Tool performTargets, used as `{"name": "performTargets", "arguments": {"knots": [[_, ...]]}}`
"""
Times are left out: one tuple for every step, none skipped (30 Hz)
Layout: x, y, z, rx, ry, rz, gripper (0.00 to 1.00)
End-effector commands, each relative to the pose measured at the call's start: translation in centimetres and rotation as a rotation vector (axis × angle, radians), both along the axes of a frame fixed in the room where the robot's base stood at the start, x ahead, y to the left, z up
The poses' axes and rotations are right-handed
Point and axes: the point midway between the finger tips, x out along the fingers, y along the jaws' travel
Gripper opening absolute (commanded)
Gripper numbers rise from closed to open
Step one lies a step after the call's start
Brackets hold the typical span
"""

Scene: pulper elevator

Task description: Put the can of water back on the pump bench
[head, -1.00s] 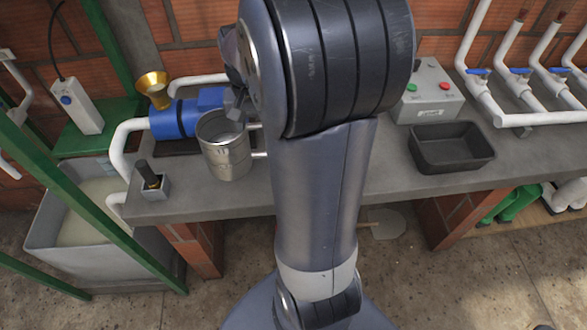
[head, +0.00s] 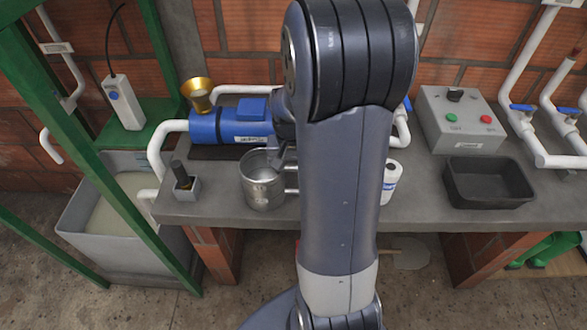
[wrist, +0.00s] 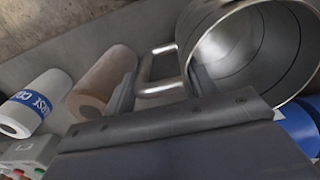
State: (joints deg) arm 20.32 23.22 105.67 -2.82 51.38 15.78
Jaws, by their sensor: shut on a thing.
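The can (head: 263,190) is a grey metal cylinder with an open top and a side handle. In the head view it is upright over the front left of the grey pump bench (head: 330,217), before the blue pump (head: 232,126). I cannot tell whether its base touches the bench top. My gripper (head: 284,165) is at its right side, partly hidden by my arm. In the wrist view, my gripper's fingers (wrist: 160,88) are on either side of the metal handle (wrist: 158,72), shut on it. The can's mouth faces the camera; its water level is unclear.
A small holder with a black-handled tool (head: 183,183) stands left of the can. A white roll (head: 391,183) is right of my arm, and a brown roll (wrist: 102,80) shows in the wrist view. A control box (head: 460,120) and black tray (head: 488,183) stand further right.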

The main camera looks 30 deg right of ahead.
Motion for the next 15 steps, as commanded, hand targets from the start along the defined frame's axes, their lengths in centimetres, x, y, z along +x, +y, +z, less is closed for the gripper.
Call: {"name": "performTargets", "arguments": {"knots": [[0.01,0.0,-0.27,0.0,0.0,0.0,0.01],[0.01,0.0,-0.38,0.0,0.0,0.0,0.01],[0.0,0.0,-0.28,0.0,0.0,0.0,0.56],[0.0,0.0,-0.25,0.0,0.0,0.0,0.58],[0.0,0.0,-0.24,0.0,0.0,0.0,0.61],[0.0,0.0,-0.24,0.0,0.0,0.0,0.63],[0.0,0.0,-0.24,0.0,0.0,0.0,0.63],[0.0,0.0,-0.24,0.0,0.0,0.0,0.63],[0.0,0.0,-0.24,0.0,0.0,0.0,0.63],[0.0,0.0,-0.24,0.0,0.0,0.0,0.63],[0.0,0.0,-0.23,0.0,0.0,0.0,0.63],[0.01,0.0,-0.19,0.0,0.0,0.0,0.63],[0.01,0.0,-0.12,0.0,0.0,0.0,0.63],[0.01,-0.01,0.01,0.0,0.0,0.0,0.63],[0.02,0.0,0.25,-0.001,-0.001,0.0,0.63]]}}
